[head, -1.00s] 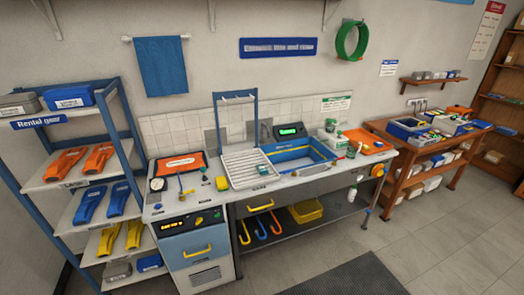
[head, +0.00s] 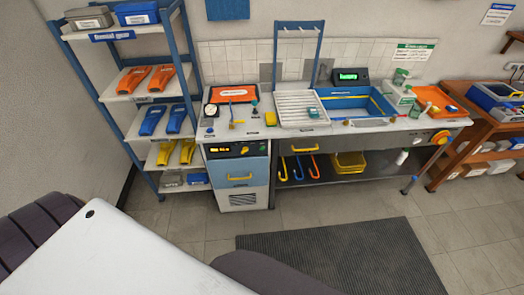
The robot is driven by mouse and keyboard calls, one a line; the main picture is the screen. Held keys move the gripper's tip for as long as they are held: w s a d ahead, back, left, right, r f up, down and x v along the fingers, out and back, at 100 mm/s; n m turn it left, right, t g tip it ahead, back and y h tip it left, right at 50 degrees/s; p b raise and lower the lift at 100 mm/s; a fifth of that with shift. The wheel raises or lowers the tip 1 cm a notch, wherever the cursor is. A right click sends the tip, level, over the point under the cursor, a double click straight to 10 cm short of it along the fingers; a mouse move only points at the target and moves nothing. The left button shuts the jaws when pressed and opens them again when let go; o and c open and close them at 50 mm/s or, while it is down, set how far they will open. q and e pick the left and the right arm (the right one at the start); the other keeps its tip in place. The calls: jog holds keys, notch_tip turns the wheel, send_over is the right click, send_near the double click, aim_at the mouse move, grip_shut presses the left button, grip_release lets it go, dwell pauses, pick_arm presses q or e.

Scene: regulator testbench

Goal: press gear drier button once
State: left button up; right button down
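A drier-like cabinet (head: 240,185) with a blue front, a yellow handle and a white vent stands under the left end of the workbench. It has a dark control panel (head: 225,150) along its top, with a small lit yellow display and small controls. The controls are too small to tell which one is the button. Neither gripper is in view. A white and dark purple-grey part of my own body fills the lower left of the head view.
A blue-framed shelf rack (head: 115,100) with fins stands left of the cabinet. The workbench (head: 260,131) holds a gauge, a drain rack and a blue sink (head: 345,103). Hooks and a yellow basket (head: 349,162) are below. A dark mat (head: 335,260) lies on open floor in front.

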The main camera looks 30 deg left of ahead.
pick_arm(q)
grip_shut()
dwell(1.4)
